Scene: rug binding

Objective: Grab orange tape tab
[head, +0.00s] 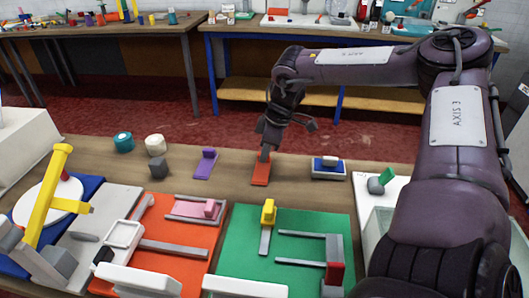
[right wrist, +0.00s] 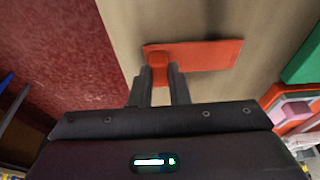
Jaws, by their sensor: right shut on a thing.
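The orange tape strip (head: 260,175) lies flat near the far edge of the wooden table in the head view. Its raised orange tab stands at one end, and in the right wrist view the tab (right wrist: 159,66) sits between the fingertips. My right gripper (head: 265,153) reaches down from above and is shut on the tab. The right wrist view shows both dark fingers of the gripper (right wrist: 160,82) on either side of it, with the flat strip (right wrist: 210,54) extending to the right. My left gripper is not in view.
A purple tabbed piece (head: 205,166) stands left of the orange strip, and a blue-and-white block (head: 328,170) stands right. Nearer are an orange board (head: 150,225) and a green board (head: 297,222) with grey bars. A teal roll (head: 123,142) and cream roll (head: 155,145) stand at the left.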

